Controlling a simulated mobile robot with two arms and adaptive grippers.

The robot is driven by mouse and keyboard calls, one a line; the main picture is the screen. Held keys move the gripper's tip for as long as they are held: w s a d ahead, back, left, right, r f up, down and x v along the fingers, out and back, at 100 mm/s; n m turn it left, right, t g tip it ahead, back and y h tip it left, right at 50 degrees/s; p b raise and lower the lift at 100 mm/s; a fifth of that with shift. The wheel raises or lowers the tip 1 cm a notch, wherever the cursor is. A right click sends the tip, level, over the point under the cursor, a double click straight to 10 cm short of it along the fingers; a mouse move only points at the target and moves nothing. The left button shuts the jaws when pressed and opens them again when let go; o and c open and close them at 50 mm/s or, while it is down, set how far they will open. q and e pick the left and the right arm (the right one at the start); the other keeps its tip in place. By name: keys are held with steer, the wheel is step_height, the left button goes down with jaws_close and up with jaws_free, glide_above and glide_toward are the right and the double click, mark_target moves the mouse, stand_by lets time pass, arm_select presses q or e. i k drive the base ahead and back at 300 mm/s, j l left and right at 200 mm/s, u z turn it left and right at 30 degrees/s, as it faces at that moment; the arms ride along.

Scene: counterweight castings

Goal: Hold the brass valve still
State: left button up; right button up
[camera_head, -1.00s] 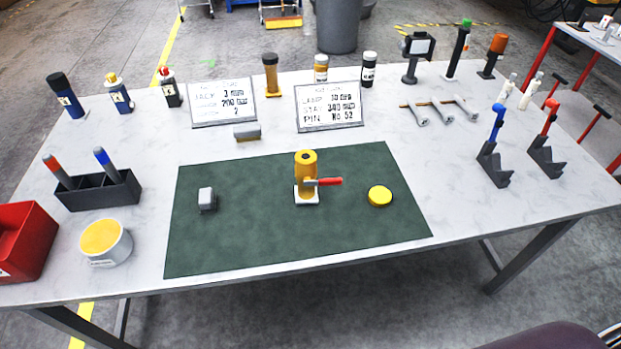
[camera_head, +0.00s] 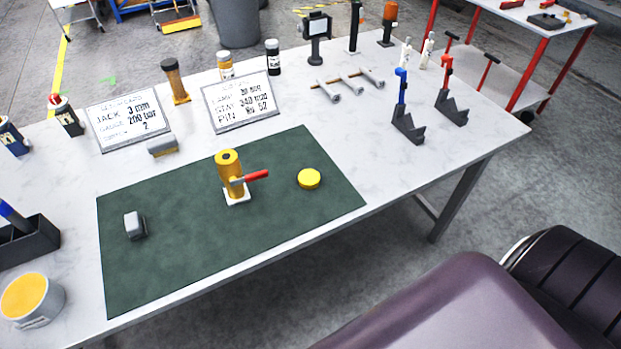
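The brass valve (camera_head: 229,172) stands upright on the green mat (camera_head: 180,260). It is a yellow-gold cylinder with a dark spot on top, a small white base and a red lever (camera_head: 257,174) pointing right. Nothing touches its body. A yellow disc (camera_head: 309,179) lies on the mat to its right, and a small grey block (camera_head: 134,225) sits to its left. Neither of my grippers is in view.
Two lettered boards (camera_head: 241,101) stand behind the mat. Bottles, metal rods (camera_head: 346,84) and black stands (camera_head: 407,125) line the back and right. A yellow-topped tin (camera_head: 32,300) is at front left. The mat around the valve is clear.

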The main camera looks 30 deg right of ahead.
mark_target(229, 168)
steer(key=k+l+u, duration=0.1)
steer(key=l, duration=0.3)
steer(key=k+l+u, duration=0.15)
steer(key=l, duration=0.25)
steer(key=k+l+u, duration=0.1)
steer(key=l, duration=0.25)
steer(key=k+l+u, duration=0.1)
steer(key=l, duration=0.3)
